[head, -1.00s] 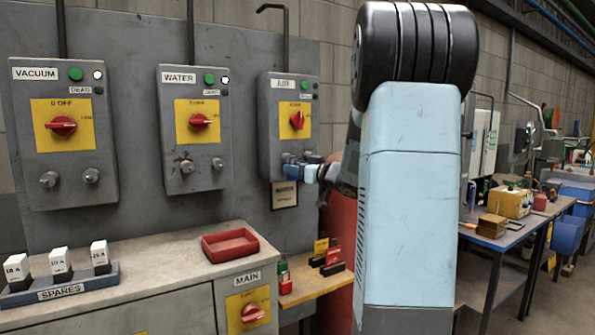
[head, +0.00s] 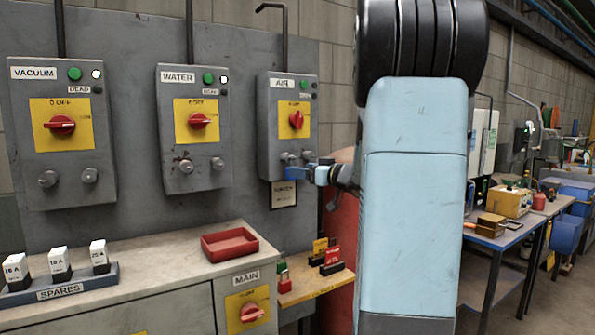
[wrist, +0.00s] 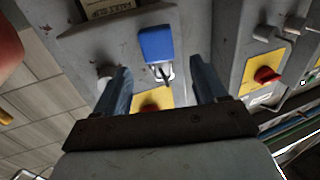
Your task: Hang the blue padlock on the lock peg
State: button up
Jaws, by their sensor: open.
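The blue padlock (wrist: 157,44) is at the grey AIR box (head: 283,120), by a peg low on its front. In the wrist view its metal shackle (wrist: 163,72) appears to be around the peg; the exact fit is too small to tell. In the head view the padlock (head: 289,173) is partly merged with my fingers. My gripper (wrist: 158,68) is open, its two fingers apart on either side of the padlock, with a visible gap to it. My gripper also shows in the head view (head: 310,172), just right of the padlock.
A second peg (wrist: 106,70) on the AIR box is close to one finger. The WATER box (head: 195,125) and VACUUM box (head: 62,130) are to the left. Below are a red tray (head: 229,244) on the counter and a small wooden shelf (head: 310,287).

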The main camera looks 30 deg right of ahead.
jog(key=v, duration=1)
jog(key=a+r+m+g+h, duration=0.1)
jog(key=a+r+m+h, duration=0.25)
jog(key=a+h, duration=0.4)
jog(key=s+a+f+g+y, duration=0.1)
jog(key=s+a+f+g, duration=0.4)
jog(key=s+a, duration=0.3)
jog(key=s+a+f+g+y, duration=0.1)
jog(key=s+a+f+g, duration=0.4)
jog(key=s, duration=0.9)
jog(key=a+f, duration=0.3)
jog(key=a, duration=0.1)
jog(key=shift+s+a+g, duration=0.15)
jog(key=shift+a+g, duration=0.15)
jog(key=shift+a, duration=0.05)
